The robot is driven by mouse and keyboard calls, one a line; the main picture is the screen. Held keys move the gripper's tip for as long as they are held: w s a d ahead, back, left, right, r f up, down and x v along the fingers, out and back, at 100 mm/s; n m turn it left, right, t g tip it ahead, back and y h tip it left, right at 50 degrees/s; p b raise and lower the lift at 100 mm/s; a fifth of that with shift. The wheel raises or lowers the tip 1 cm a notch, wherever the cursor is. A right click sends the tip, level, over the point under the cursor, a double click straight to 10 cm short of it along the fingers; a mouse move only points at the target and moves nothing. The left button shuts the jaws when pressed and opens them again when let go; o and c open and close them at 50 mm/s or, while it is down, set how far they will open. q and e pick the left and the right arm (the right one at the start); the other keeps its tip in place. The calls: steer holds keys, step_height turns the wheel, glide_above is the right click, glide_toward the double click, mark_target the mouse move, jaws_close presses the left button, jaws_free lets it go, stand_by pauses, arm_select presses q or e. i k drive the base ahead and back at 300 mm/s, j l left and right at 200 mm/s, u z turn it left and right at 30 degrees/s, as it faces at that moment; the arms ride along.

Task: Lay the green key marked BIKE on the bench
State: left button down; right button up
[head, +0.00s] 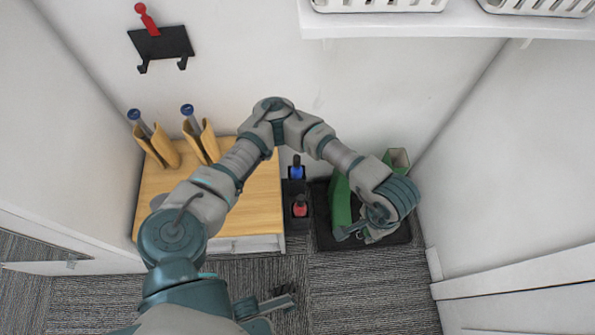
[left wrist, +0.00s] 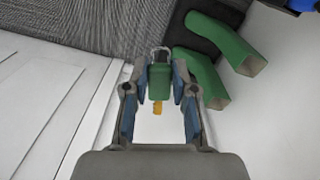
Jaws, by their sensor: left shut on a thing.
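My left gripper (head: 365,232) is low over the dark mat at the right, beside the green boots. In the left wrist view the gripper (left wrist: 160,72) is shut on a green key (left wrist: 159,82), which has a metal loop at its far end and a yellow-orange tip at its near end. No BIKE lettering can be read. The wooden bench (head: 240,200) stands at the left, apart from the left gripper and under my arm. My right gripper (head: 283,297) shows partly at the bottom; its jaw opening is unclear.
Green boots (head: 341,203) stand on the dark mat (head: 322,238). Two tan holders (head: 158,148) with blue-capped items are at the bench's back. Blue (head: 297,172) and red (head: 300,207) items sit between bench and mat. A red-tagged hook rack (head: 163,43) and a shelf (head: 450,25) are on the wall.

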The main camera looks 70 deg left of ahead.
mark_target(258, 185)
steer(key=i+l+u, duration=0.1)
steer(key=l+u, duration=0.35)
steer(key=i+l+u, duration=0.1)
steer(key=l+u, duration=0.25)
steer(key=u, duration=0.6)
